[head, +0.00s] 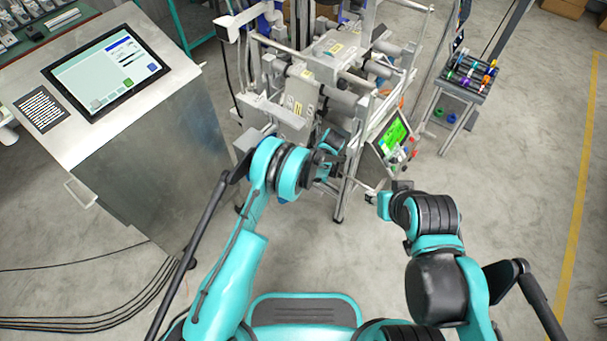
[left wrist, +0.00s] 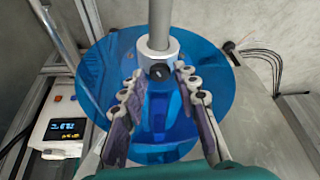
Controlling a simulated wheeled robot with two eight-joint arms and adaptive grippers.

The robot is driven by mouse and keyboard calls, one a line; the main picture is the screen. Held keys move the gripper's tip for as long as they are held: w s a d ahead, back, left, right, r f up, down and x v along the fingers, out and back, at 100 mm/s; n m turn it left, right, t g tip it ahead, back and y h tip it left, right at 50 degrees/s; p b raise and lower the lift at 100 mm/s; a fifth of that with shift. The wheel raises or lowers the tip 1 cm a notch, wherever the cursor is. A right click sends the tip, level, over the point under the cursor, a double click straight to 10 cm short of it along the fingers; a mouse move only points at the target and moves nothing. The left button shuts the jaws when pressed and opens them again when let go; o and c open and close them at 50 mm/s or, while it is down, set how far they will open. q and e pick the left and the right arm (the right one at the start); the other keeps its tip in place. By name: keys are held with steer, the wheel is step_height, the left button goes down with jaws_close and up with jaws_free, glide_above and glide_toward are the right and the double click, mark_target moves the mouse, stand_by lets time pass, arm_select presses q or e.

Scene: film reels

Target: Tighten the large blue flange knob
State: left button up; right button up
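The large blue flange (left wrist: 213,92) is a shiny translucent blue disc on a grey shaft in the left wrist view. A light grey collar (left wrist: 146,57) sits at its centre, with a small dark knob (left wrist: 159,72) on the side facing the camera. My left gripper (left wrist: 158,80) is open, its fingers on either side just short of the knob, with no visible contact. In the head view my left gripper (head: 326,162) is at the machine's front, and the flange is not clearly visible there. My right gripper (head: 385,202) is low and right of the machine; its fingers are unclear.
The machine (head: 325,60) has a frame, rollers and a tilted green screen (head: 393,135). A metal console (head: 165,125) stands left. A small rack with coloured reels (head: 470,78) is at right. A small display (left wrist: 66,128) sits left of the flange. Floor at right is clear.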

arm_select(q)
jaws_close()
steer(key=shift+s+a+m+t+h, duration=0.1)
steer(key=shift+m+t+h, duration=0.3)
steer(key=shift+m, duration=1.05)
steer(key=shift+s+a+m+t+h, duration=0.1)
steer(key=shift+m+t+h, duration=0.3)
steer(key=shift+m, duration=1.05)
jaws_free()
